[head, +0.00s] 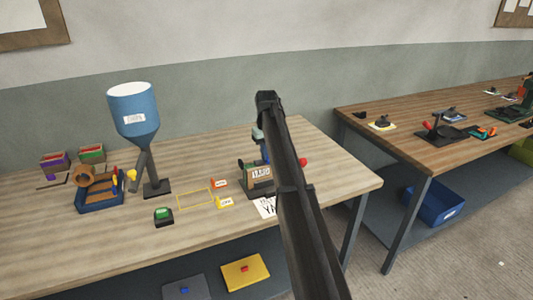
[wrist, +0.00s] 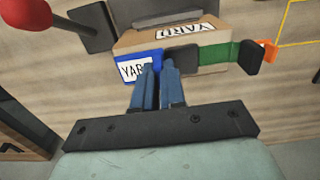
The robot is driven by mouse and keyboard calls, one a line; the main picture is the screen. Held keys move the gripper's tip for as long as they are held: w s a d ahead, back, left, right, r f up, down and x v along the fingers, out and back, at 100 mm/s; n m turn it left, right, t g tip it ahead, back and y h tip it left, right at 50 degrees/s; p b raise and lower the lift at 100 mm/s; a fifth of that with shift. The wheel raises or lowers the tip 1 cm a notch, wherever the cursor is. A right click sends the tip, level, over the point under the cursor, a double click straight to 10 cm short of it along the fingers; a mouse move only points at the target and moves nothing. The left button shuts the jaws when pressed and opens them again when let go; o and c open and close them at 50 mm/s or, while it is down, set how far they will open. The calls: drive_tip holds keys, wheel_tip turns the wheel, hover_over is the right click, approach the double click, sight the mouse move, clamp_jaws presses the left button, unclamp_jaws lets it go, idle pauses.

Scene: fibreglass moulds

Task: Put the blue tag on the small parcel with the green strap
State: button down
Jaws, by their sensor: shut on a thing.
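The small brown parcel (wrist: 207,68) with a green strap (wrist: 216,55) and a white YARD label is near the top of the wrist view. In the head view the parcel (head: 262,173) shows partly behind my arm. My gripper (wrist: 158,66) is shut on the blue tag (wrist: 128,58), which reads YAR with the rest covered by a finger. The tag is at the parcel's left end and overlaps its face in view; I cannot tell whether it touches. In the head view the tag and fingertips are hidden.
Dark pads (wrist: 183,58) stand against the parcel, and a red knob (wrist: 28,12) is at the upper left. An orange tag (head: 219,183), a yellow tag (head: 225,202) and a yellow outline (head: 195,197) lie left of the parcel. A blue hopper (head: 134,112) stands farther left.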

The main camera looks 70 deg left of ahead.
drive_tip(key=shift+f, duration=0.15)
drive_tip(key=c, duration=1.2)
unclamp_jaws()
wheel_tip(320, 180, up, 12)
